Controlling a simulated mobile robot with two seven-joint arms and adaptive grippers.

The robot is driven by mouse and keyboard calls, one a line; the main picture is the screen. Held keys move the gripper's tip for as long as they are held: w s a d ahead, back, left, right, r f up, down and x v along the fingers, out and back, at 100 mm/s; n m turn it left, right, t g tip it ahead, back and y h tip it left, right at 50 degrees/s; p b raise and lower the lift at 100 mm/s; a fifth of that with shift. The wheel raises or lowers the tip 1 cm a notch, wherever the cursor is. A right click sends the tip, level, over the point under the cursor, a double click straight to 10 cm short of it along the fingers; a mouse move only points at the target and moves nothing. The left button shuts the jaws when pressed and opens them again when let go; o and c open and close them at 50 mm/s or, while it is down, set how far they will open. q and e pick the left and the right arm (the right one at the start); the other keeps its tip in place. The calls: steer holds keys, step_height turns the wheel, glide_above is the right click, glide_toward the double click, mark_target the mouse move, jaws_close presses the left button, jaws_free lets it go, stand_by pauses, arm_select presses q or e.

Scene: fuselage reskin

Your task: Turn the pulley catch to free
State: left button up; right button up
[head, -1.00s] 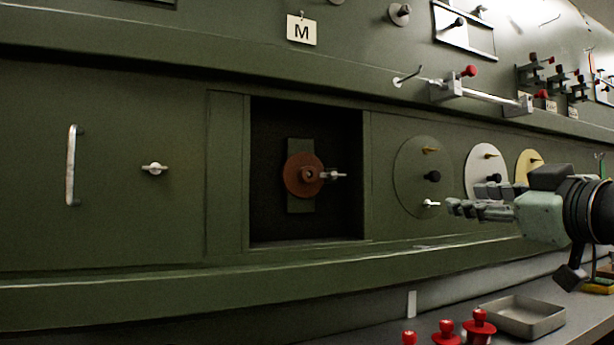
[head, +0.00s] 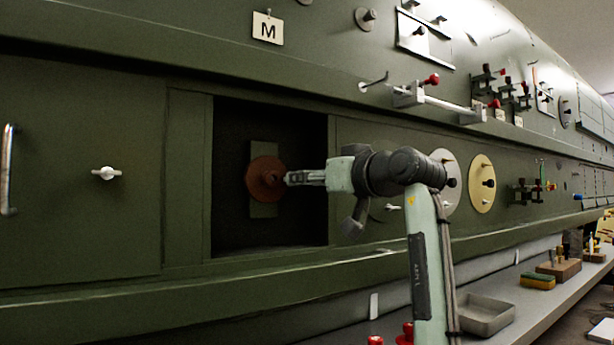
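The brown round pulley (head: 265,178) sits on a dark green upright plate (head: 264,209) inside the square recess in the green wall. The pulley catch, a small silver wing-shaped piece seen earlier at the pulley's right edge, is now hidden behind my gripper's fingers. My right gripper (head: 290,179) reaches into the recess from the right, with its fingertips at the pulley's right edge, where the catch is. The fingers look close together, but I cannot tell whether they grip the catch. My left gripper is not in view.
The recess (head: 228,240) has a frame close around my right gripper. A rail with a red knob (head: 431,80) juts out above my arm. A tray (head: 484,314) lies on the shelf below.

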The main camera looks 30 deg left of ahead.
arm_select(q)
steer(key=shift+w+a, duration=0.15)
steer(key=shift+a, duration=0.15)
arm_select(e)
steer(key=shift+s+f, duration=0.2)
steer(key=shift+f, duration=0.05)
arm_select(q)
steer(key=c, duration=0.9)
